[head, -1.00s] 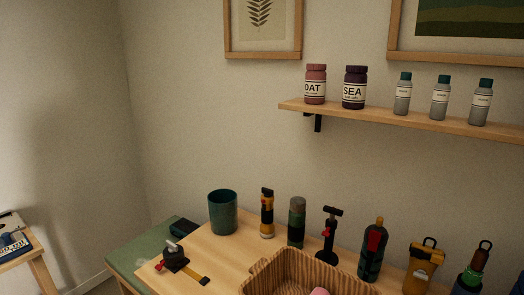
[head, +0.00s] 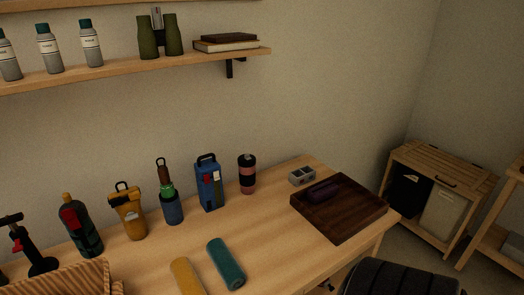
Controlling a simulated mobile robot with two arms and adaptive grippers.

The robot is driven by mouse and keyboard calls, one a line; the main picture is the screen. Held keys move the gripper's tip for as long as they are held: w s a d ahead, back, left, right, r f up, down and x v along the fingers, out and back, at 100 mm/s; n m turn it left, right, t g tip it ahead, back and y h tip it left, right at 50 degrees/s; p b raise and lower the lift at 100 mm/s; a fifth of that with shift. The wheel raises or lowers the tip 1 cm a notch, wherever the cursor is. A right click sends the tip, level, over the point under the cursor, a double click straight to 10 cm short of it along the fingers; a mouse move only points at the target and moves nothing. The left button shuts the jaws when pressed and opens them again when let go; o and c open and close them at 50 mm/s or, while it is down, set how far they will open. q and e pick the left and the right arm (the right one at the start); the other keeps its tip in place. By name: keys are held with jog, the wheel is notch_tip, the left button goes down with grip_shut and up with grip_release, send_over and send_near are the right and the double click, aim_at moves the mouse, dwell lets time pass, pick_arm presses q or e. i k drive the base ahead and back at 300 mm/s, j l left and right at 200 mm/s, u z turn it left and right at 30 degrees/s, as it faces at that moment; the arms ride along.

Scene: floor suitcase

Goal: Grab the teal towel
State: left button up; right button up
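A teal roll (head: 226,263), which looks like the rolled teal towel, lies on the wooden table near its front. A yellow roll (head: 187,277) lies just left of it, with a small gap between them. The bottom edge of the picture cuts off the yellow roll. The teal roll shows whole and nothing lies on it. Neither of my grippers is in view.
A wicker basket (head: 75,280) stands left on the table (head: 275,235). Bottles and a blue carton (head: 208,183) line the back. A dark wooden tray (head: 340,225) holds a purple case (head: 323,190). Bare tabletop lies between rolls and tray. A dark ribbed object (head: 400,278) is at bottom right.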

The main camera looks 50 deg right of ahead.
aim_at(231, 273)
jog(key=l+z, duration=0.1)
jog(key=z, duration=0.65)
jog(key=l+z, duration=0.15)
jog(key=z, duration=0.25)
